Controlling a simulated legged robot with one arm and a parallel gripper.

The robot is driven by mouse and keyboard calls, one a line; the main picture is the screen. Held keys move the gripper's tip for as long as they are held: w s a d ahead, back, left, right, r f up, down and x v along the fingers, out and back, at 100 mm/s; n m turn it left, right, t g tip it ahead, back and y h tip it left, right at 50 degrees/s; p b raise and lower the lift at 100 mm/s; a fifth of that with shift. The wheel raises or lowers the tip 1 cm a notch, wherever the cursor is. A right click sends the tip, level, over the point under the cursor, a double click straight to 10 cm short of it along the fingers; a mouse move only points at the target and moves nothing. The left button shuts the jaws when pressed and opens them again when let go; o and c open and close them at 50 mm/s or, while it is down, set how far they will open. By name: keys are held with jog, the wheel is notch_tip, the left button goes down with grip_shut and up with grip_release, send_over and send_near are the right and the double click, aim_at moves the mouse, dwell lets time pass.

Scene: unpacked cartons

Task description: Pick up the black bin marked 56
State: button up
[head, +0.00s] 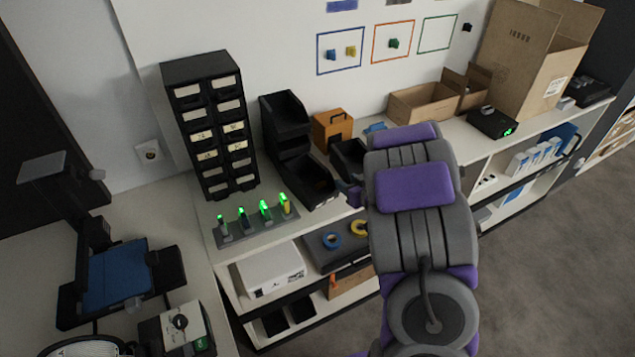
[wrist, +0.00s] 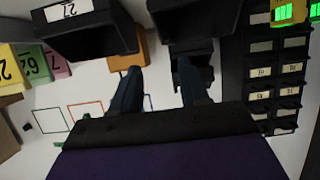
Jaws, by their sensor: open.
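No label reading 56 can be made out. Three black open bins show in the head view: one high at the back (head: 285,115), one low in front of it (head: 308,180), and a smaller one (head: 346,160) beside my arm. In the wrist view, which is turned over, a black bin (wrist: 90,38) at upper left carries a white label that appears to read 27. Another black bin (wrist: 195,22) is at top centre, its label not visible. My gripper (wrist: 158,78) is open and empty, its two dark fingers apart below these bins in the picture.
A black drawer cabinet (head: 207,125) stands left of the bins, with a strip of green-lit devices (head: 252,225) in front. An orange box (head: 332,128) stands behind. Cardboard cartons (head: 425,103) and a black device (head: 492,122) are to the right.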

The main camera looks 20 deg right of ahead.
jog(key=v, duration=0.4)
jog(key=n+y+p, duration=0.2)
jog(key=p, duration=0.3)
send_near(324, 167)
jog(key=x, duration=0.2)
jog(key=a+x, duration=0.1)
jog(key=x, duration=0.2)
jog(key=shift+w+d+f+b, duration=0.1)
jog(key=shift+w+f+b, duration=0.1)
jog(key=shift+w, duration=0.15)
jog(key=shift+w+d+f+b, duration=0.1)
jog(key=shift+w+b, duration=0.05)
jog(key=shift+w, duration=0.25)
jog(key=b+x, duration=0.1)
jog(key=x, duration=0.3)
jog(key=shift+w+f, duration=0.3)
jog(key=shift+w, duration=0.05)
jog(key=shift+d, duration=0.1)
jog(key=shift+r, duration=0.1)
jog(key=shift+c, duration=0.2)
grip_shut()
